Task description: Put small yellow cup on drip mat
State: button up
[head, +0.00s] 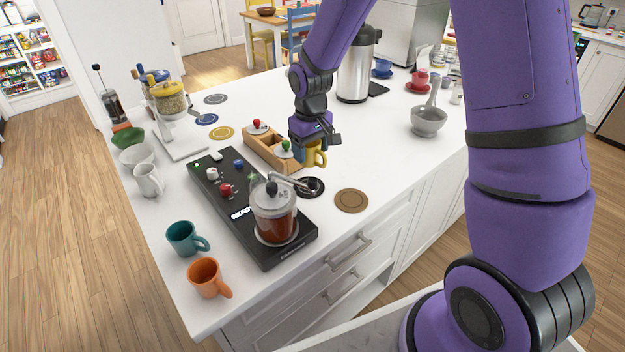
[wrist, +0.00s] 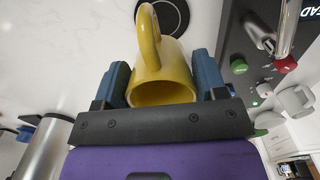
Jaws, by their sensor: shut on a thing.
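My gripper (head: 313,146) is shut on the small yellow cup (head: 317,157). In the wrist view the cup (wrist: 162,80) sits between the two blue fingers, its handle toward the top of the picture. The cup is held near the wooden box, and I cannot tell whether it touches the counter. A black round mat (head: 312,188) with a ring pattern lies just in front of the cup; it also shows in the wrist view (wrist: 172,14), partly behind the handle. A brown round mat (head: 351,201) lies to its right. Neither mat is labelled.
A black machine base (head: 205,178) with a glass jar of coffee (head: 276,222) stands left of the black mat. A grey mortar (head: 428,121) and a steel flask (head: 354,75) stand further right. The counter around the brown mat is clear.

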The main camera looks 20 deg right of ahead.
notch_tip(320, 180, down, 8)
jog(key=shift+a+f, duration=0.1)
dwell(0.4)
jog(key=o, duration=1)
notch_tip(320, 180, up, 12)
jog(key=shift+r, duration=0.2)
